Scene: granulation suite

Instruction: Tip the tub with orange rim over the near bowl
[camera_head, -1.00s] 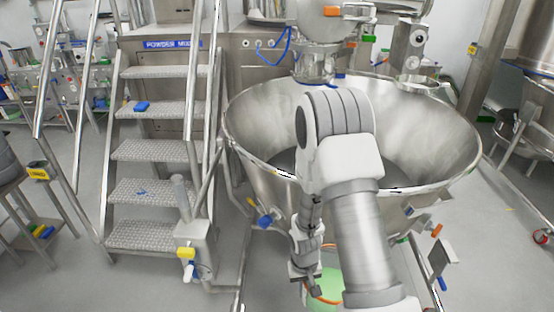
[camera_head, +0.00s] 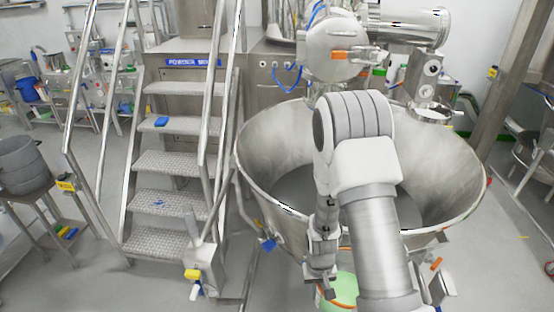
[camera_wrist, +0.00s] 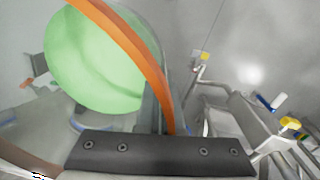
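The tub with orange rim (camera_head: 345,285) is pale green and hangs low, in front of the near bowl and below its rim. Part of it is hidden behind my arm. In the wrist view the tub (camera_wrist: 95,60) fills the upper left, with its orange rim running down to my gripper (camera_wrist: 165,122). My gripper (camera_head: 321,285) is shut on the tub at its rim. The near bowl (camera_head: 265,160) is a large, wide steel vessel. Its front middle is hidden by my arm, and the inner floor that shows looks bare grey.
Steel steps with handrails (camera_head: 172,160) stand left of the bowl. A steel mixer head (camera_head: 335,50) is above its back edge. A post with a yellow tag (camera_head: 192,273) stands at front left. A grey pot (camera_head: 20,165) sits on a stand at far left.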

